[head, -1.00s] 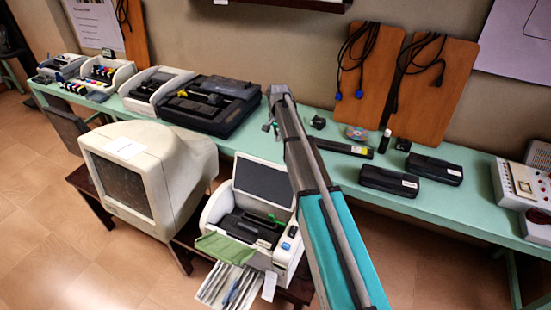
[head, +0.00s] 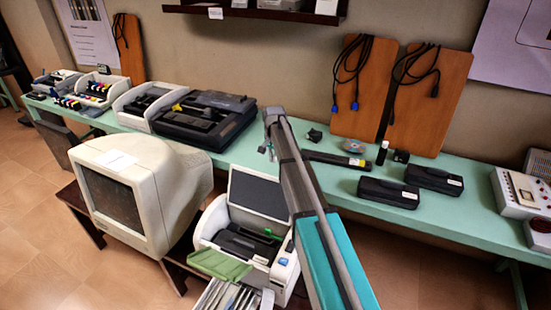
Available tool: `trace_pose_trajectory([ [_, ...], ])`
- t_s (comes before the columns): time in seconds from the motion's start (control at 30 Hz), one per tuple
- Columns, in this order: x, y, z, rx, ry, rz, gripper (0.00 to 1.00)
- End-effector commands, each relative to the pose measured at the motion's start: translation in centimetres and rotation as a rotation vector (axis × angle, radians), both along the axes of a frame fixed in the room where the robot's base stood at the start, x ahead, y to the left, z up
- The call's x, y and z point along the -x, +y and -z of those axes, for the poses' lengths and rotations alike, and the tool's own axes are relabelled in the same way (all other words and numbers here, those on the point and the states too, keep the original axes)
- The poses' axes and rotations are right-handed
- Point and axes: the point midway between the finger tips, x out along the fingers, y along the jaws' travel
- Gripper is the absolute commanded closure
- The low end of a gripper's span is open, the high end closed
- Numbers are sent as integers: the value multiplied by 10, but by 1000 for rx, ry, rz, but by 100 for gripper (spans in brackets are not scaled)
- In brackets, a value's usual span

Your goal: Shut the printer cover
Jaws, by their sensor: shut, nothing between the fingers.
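A small white printer (head: 286,268) stands low in front of the green bench, right of the old monitor. Its cover (head: 259,194) stands raised at the back, with a dark grey inner panel facing me. The dark inside of the printer shows below it, with a green part in it. My arm reaches up past the right side of the printer. My gripper (head: 267,149) is at its far end, small and partly hidden by the arm, above and behind the cover's top edge. It looks shut and empty, apart from the cover.
An old monitor (head: 137,190) stands close left of the printer. The green bench (head: 330,190) behind holds opened printers, black cases and boxes. A shelf (head: 256,13) hangs above.

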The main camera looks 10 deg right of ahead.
Motion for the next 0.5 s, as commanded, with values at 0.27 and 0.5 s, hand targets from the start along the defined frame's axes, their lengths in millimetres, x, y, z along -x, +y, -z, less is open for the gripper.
trace_pose_trajectory([
  [0.27, 1, 0, 25, 0, 0, 0, 100],
  [0.5, 2, 1, 42, 0, 0, 1, 100],
])
